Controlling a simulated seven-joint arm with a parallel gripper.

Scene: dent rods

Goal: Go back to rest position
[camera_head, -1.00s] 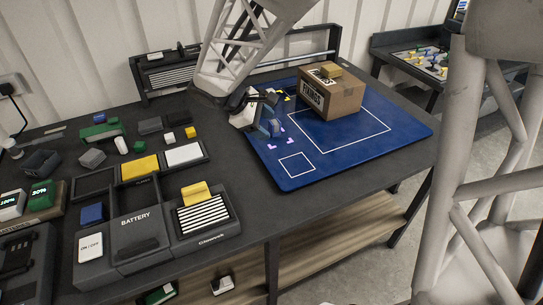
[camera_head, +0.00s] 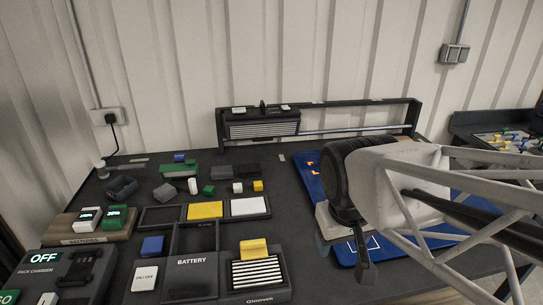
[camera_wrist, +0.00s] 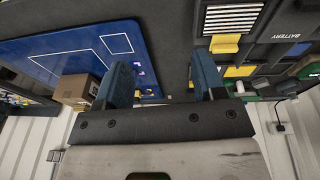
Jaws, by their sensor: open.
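My gripper (camera_wrist: 163,82) shows two blue fingertips set well apart with nothing between them in the wrist view. In the head view its dark end (camera_head: 364,262) is over the left part of the blue mat (camera_head: 310,187), seen partly side-on. My pale arm covers most of the mat there. The wrist view shows the mat (camera_wrist: 50,48) with white outlines and a brown cardboard box (camera_wrist: 76,90). The box is hidden in the head view.
A battery station (camera_head: 190,277) with a yellow block (camera_head: 253,249) stands at the front left. Trays, loose small blocks and a pack charger (camera_head: 62,270) fill the left of the table. A low black rack (camera_head: 318,120) stands by the wall.

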